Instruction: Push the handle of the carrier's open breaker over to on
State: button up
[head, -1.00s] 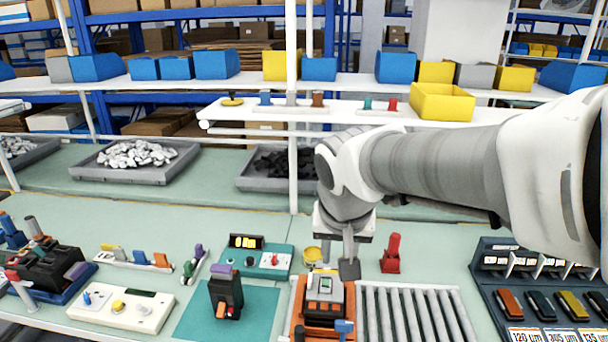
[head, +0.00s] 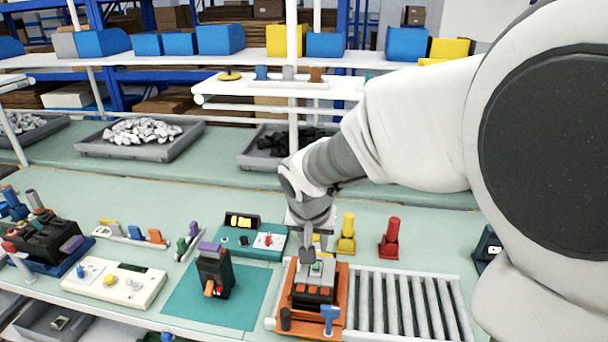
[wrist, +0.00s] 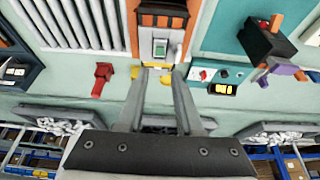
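The orange carrier (head: 339,277) stands at the left end of the roller track and holds a grey and black breaker (head: 315,293). In the wrist view the carrier (wrist: 176,20) is at the top centre, and the breaker shows a pale window with a green part (wrist: 160,47). I cannot clearly make out its handle or which way it is thrown. My gripper (head: 308,258) points down over the back of the breaker and hides part of its top. In the wrist view my gripper's fingertips (wrist: 163,73) are apart with nothing between them. Contact cannot be told.
Left of the carrier, a dark breaker (head: 214,275) with an orange handle stands on a teal mat (head: 182,305). Behind are a teal panel (head: 262,246), a yellow piece (head: 346,235) and a red piece (head: 390,240). Rollers (head: 405,305) lie to the right.

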aim_at(316, 267)
jog(key=x, duration=1)
jog(key=shift+w+f, duration=0.15)
jog(key=shift+f, duration=0.15)
grip_shut()
